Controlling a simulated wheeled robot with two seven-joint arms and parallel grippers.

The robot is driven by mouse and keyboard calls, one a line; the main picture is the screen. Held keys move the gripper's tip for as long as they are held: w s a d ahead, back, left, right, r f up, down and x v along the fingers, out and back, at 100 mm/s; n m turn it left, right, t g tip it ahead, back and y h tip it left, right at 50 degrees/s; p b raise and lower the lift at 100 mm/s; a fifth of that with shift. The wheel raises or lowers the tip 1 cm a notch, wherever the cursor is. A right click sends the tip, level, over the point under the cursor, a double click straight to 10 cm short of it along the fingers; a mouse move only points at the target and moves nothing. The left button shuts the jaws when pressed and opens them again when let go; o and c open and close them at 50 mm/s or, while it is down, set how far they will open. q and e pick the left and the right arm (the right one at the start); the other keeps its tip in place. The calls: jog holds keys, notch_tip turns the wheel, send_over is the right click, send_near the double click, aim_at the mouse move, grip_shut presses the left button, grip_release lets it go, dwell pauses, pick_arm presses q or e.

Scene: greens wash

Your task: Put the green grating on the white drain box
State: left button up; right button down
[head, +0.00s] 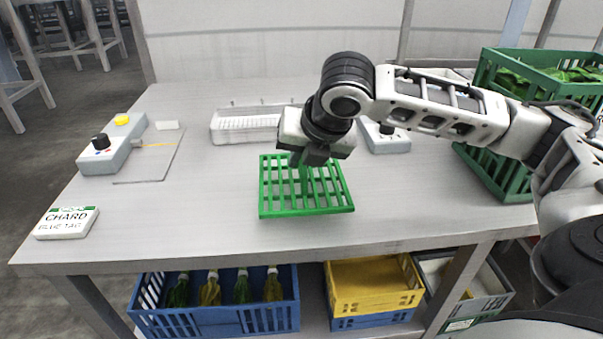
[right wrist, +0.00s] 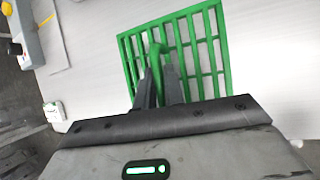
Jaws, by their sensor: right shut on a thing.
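The green grating (head: 308,211) is a flat barred square in the middle of the head view, over the front part of the table. My right gripper (head: 303,163) is shut on its upright green handle, which also shows between the fingers in the right wrist view (right wrist: 160,62). I cannot tell whether the grating touches the table or hangs just above it. The white drain box (head: 236,125) stands behind and to the left of the gripper, its right end hidden by the gripper. My left gripper is not in view.
A control box with a yellow button (head: 112,148) and a thin plate (head: 150,160) lie at left. A chard label (head: 67,222) lies front left. Green crates (head: 497,177) with leaves stand at right. Another grey box (head: 386,140) sits behind my right arm. The table's front middle-left is clear.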

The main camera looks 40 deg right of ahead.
notch_tip(320, 180, down, 3)
jog(key=shift+w+f+b, duration=0.1)
jog(key=shift+b, duration=0.3)
jog(key=c, duration=1.5)
grip_release()
